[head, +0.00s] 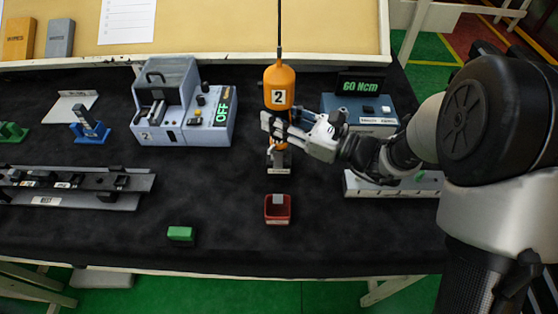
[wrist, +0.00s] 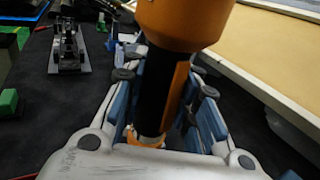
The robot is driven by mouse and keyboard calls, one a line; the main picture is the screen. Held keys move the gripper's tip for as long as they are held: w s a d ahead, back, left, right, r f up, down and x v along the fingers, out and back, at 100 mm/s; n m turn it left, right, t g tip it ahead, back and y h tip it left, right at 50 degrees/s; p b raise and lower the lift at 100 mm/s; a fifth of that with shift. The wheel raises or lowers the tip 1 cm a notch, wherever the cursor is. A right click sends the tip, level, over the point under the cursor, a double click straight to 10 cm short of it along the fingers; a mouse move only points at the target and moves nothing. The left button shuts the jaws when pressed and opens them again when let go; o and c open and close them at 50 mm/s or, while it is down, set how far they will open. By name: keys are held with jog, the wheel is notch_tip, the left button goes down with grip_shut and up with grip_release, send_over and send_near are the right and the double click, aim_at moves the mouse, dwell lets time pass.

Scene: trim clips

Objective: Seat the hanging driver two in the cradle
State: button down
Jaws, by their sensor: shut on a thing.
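Driver two (head: 278,85) is orange, with a white "2" label, and hangs upright from a dark cable above the table. My gripper (head: 276,131) is shut on its lower body. In the wrist view the driver's dark grip (wrist: 156,90) stands between my gripper's blue-padded fingers (wrist: 165,100); its orange head is cut off at the top. The driver's lower end is partly hidden by my fingers in the head view. No cradle is clearly identifiable; a blue holder (head: 88,134) stands at the left of the table.
A grey machine reading OFF (head: 208,128) stands left of the driver, a blue box reading 60 Ncm (head: 372,105) right. A red bin (head: 277,212) and a green block (head: 180,234) lie in front. A dark rail (head: 75,186) is at left. The front-middle table is mostly clear.

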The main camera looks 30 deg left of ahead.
jog(key=shift+f, duration=0.2)
jog(key=c, duration=1.2)
grip_release()
jog(key=shift+o, duration=0.5)
jog(key=o, duration=0.9)
jog(key=shift+d, duration=0.15)
jog(key=d+r+p, duration=0.2)
jog(key=d, duration=0.7)
jog(key=shift+w+d, duration=0.25)
jog(key=shift+d, duration=0.1)
